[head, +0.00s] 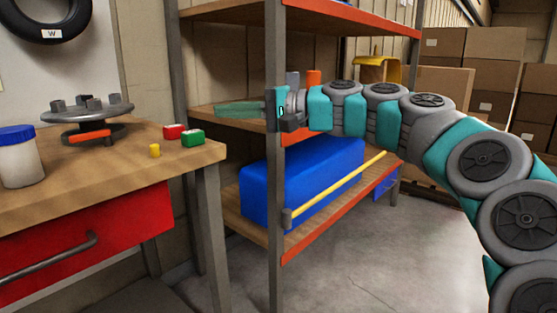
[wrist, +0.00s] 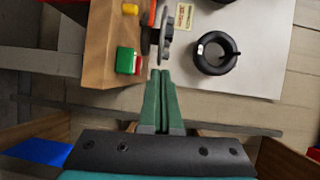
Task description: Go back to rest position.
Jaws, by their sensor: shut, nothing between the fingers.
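My gripper (head: 220,109) is at the end of my arm, which reaches in from the right in the head view. Its green fingers point left, in front of the shelf rack in the picture. In the wrist view my gripper (wrist: 160,74) has its two fingers side by side and shut, with nothing held. The fingertips appear apart from the workbench things, though their distance is hard to tell.
A wooden workbench (head: 50,189) at left bears a green box (head: 193,138), a red box (head: 173,132), a yellow piece (head: 154,150), a grey disc (head: 85,112) and a blue-lidded jar (head: 18,160). A metal shelf rack (head: 276,205) stands beside my arm. Floor (head: 375,265) is clear.

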